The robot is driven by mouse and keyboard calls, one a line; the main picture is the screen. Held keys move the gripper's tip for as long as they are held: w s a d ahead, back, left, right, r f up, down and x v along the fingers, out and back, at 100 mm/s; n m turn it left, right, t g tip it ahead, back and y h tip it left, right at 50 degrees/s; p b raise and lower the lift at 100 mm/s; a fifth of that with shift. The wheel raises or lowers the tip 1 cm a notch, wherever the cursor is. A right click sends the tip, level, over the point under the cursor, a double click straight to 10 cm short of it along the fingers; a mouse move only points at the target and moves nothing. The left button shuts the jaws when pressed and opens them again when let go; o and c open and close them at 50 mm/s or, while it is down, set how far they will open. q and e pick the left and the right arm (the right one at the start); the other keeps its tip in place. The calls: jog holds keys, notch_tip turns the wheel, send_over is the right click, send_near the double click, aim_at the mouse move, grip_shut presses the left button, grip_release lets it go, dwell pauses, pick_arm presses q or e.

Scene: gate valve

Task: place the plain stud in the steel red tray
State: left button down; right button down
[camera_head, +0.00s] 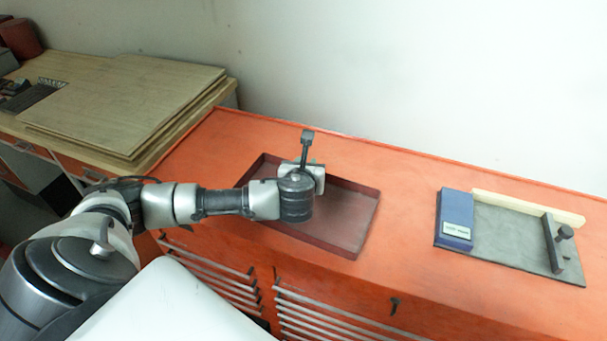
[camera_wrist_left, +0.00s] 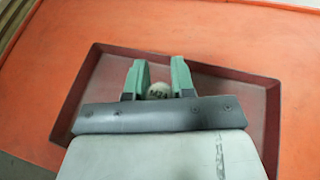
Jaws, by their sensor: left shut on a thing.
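My left gripper (camera_head: 305,166) is over the steel red tray (camera_head: 364,225), above its back left part. It is shut on a dark stud (camera_head: 307,139), which stands roughly upright and sticks up above the fingers with a thicker block-like top. The tray (camera_wrist_left: 240,82) lies below and around the fingers there. The stud's lower end is hidden in the head view. My right gripper is not in view.
The tray sits on an orange bench top (camera_head: 410,185). To the right, a grey mat (camera_head: 510,235) carries a blue labelled box (camera_head: 455,215), a pale wooden bar (camera_head: 525,207) and a dark bracket with a bolt (camera_head: 565,232). Wooden boards (camera_head: 125,100) lie at left. The bench between tray and mat is clear.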

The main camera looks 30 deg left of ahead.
pick_arm(q)
notch_tip(320, 180, down, 3)
jog(key=shift+s+a+f+p, duration=0.1)
jog(key=shift+a+f+p, duration=0.05)
jog(key=shift+p, duration=0.35)
jog(key=shift+a+f, duration=0.1)
jog(key=shift+f, duration=0.35)
jog(key=shift+f, duration=0.1)
jog(key=c, duration=0.9)
grip_release()
jog(key=shift+c, duration=0.2)
jog(key=b+v, duration=0.3)
jog(key=v, duration=0.9)
